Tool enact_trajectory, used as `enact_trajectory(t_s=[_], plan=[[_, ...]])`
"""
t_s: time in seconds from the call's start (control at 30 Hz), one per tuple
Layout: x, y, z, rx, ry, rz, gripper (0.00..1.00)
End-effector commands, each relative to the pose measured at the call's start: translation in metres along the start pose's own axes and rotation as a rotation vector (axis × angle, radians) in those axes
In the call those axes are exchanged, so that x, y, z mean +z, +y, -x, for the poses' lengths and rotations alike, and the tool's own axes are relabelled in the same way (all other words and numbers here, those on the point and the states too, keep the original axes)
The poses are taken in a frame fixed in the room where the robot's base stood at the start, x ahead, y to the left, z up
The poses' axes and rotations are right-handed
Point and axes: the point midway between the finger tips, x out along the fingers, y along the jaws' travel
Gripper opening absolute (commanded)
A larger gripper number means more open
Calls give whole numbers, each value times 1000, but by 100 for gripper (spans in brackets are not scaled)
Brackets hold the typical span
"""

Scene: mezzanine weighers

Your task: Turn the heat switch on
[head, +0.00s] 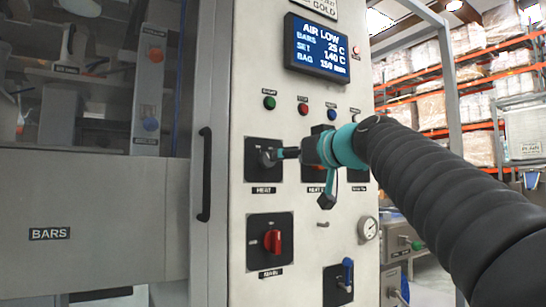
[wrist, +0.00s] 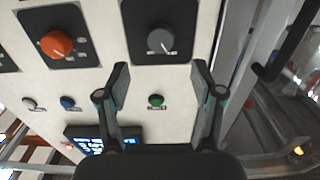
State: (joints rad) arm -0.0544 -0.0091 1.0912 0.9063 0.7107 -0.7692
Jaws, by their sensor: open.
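The heat switch is a dark grey rotary knob (head: 267,159) on a black square plate labelled HEAT, at the upper left of the panel's switches in the head view. The wrist view, turned upside down, shows the knob (wrist: 160,39) beyond my fingertips, roughly centred between them. My gripper (head: 305,174) is open and empty, in front of the panel and just right of the knob in the head view. In the wrist view my gripper's fingers (wrist: 161,72) stand wide apart. I cannot tell the switch's set position or whether a finger touches it.
An orange knob (wrist: 57,44) sits beside the heat switch, mostly hidden by my gripper in the head view. A red switch (head: 272,241) is below, a blue-handled one (head: 347,275) at lower right. Buttons and a display (head: 317,48) reading AIR LOW are above. A door handle (head: 205,175) stands left.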

Motion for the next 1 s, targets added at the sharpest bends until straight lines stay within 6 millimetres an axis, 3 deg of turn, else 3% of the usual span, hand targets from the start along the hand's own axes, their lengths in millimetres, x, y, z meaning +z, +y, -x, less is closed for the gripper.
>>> enact_trajectory(t_s=[0.2,0.4,0.6,0.9,1.0], plan=[[-2,0,-42,-3,-2,-2,67],[-1,0,-70,-1,-2,-1,67],[-1,0,-82,1,0,-1,67],[0,0,-83,1,-1,-1,67],[0,0,-83,1,-1,-1,42]])
